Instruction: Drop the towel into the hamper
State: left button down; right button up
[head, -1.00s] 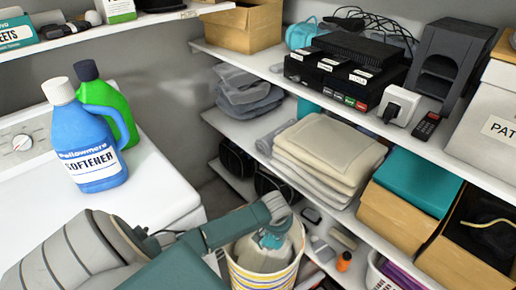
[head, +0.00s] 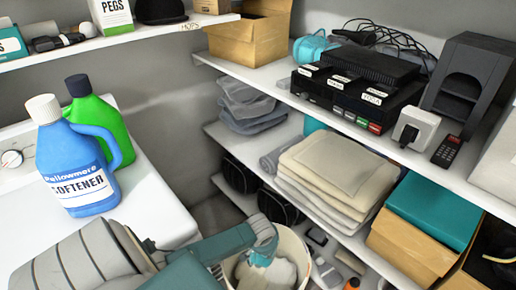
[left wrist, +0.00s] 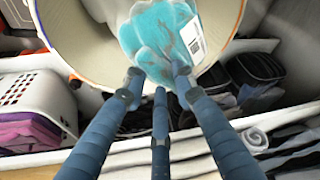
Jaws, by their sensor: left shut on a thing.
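The towel is a bunched teal cloth (left wrist: 150,45). My left gripper (left wrist: 155,82) is shut on it, with its blue fingers around the lower end of the cloth. The hamper (head: 297,248) is a round cream bin at the bottom of the head view. Its rim (left wrist: 62,62) curves around the towel in the left wrist view. In the head view my left gripper (head: 263,250) is over the hamper's opening, and a little teal shows under the fingers. Pale cloth (head: 272,274) shows inside the hamper. How deep the towel hangs is unclear. My right gripper is not in view.
Shelving stands right of the hamper, with folded beige towels (head: 338,176) on the middle shelf. A white washer top (head: 150,200) with a blue softener bottle (head: 75,165) and a green bottle (head: 105,125) is at left. A white basket (left wrist: 38,95) stands near the hamper.

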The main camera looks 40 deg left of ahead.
pick_arm(q)
jog(key=shift+f, duration=0.4)
jog(key=c, duration=1.3)
grip_release()
jog(key=shift+c, duration=0.2)
jog(key=shift+r, duration=0.15)
jog(key=v, duration=0.5)
jog(key=shift+s+d, duration=0.3)
jog(key=shift+s, duration=0.15)
jog(key=s+d, duration=0.5)
jog(key=s, duration=0.4)
jog(key=shift+s, duration=0.4)
